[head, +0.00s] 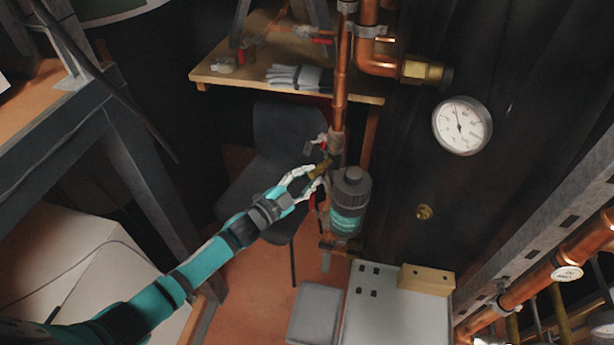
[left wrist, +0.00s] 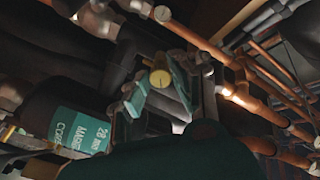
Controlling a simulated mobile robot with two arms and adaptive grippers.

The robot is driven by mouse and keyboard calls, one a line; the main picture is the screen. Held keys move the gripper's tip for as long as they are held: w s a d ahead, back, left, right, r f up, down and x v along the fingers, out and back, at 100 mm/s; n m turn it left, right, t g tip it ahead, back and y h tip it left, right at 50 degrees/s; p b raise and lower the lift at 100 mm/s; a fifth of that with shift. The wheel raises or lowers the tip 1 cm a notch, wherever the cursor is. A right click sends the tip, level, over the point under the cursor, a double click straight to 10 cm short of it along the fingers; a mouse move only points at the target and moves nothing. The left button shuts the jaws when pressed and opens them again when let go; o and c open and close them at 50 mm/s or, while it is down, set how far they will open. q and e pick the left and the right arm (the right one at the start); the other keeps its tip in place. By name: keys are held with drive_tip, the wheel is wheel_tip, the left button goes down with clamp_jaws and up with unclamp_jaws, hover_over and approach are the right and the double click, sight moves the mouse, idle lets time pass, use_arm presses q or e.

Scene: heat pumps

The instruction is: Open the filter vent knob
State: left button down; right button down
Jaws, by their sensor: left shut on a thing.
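The filter is a dark grey canister with a teal label (head: 349,205), standing on the copper pipework in the head view. It also shows with its label in the left wrist view (left wrist: 80,125). A small brass knob, which looks like the filter vent knob (head: 321,166), is just left of the filter's top. In the left wrist view the brass knob (left wrist: 159,78) lies between the teal fingers. My left gripper (head: 313,180) is shut on it, its fingers partly hiding it. Any turn of the knob cannot be told. My right gripper is not in view.
A vertical copper pipe (head: 341,85) runs down to the filter. A red-handled valve (head: 317,143) is close above my left gripper. A dark chair (head: 270,150) and a wooden shelf with gloves (head: 299,77) are behind. A pressure gauge (head: 462,126) is at the right.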

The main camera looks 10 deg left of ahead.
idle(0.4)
use_arm(q)
drive_tip(key=c, duration=1.1)
unclamp_jaws()
drive_tip(key=v, duration=1.2)
